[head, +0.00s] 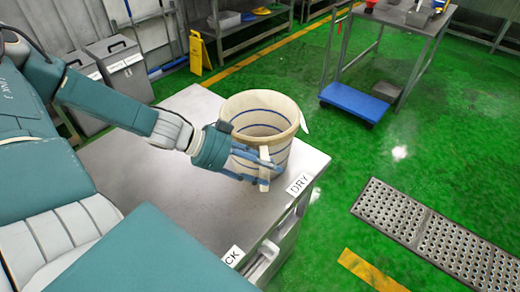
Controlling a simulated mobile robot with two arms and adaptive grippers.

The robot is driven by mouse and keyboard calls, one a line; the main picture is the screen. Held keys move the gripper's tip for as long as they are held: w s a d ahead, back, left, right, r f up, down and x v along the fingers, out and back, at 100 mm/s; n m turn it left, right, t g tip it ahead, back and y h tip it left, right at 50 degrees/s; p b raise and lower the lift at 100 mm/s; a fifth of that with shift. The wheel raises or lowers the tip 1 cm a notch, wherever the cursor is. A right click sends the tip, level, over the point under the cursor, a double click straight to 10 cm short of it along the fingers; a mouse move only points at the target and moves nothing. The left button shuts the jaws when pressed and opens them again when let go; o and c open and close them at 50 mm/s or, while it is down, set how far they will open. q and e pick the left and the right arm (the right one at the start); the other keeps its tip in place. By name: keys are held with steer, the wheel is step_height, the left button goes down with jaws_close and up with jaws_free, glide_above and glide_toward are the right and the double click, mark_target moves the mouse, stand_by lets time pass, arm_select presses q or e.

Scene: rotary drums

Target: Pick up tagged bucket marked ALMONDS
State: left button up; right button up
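A cream bucket (263,107) with blue bands stands upright on the metal table at its right part. A small white tag (304,121) sticks out at the right of its rim; no writing on it is readable, so I cannot tell if it says ALMONDS. My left gripper (262,168) is at the bucket's near side, its blue fingers by a pale upright piece, perhaps a handle, low on the wall. Whether the fingers grip it I cannot tell. The bucket's inside looks empty as far as it shows. My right gripper is not in view.
The metal table (200,235) has a DRY label (299,184) and another partly hidden label on its front edge. Grey bins (123,70) and a yellow floor sign (199,55) stand behind.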

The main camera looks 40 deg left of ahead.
arm_select(q)
jaws_close()
steer(key=shift+w, duration=0.15)
steer(key=shift+r, duration=0.15)
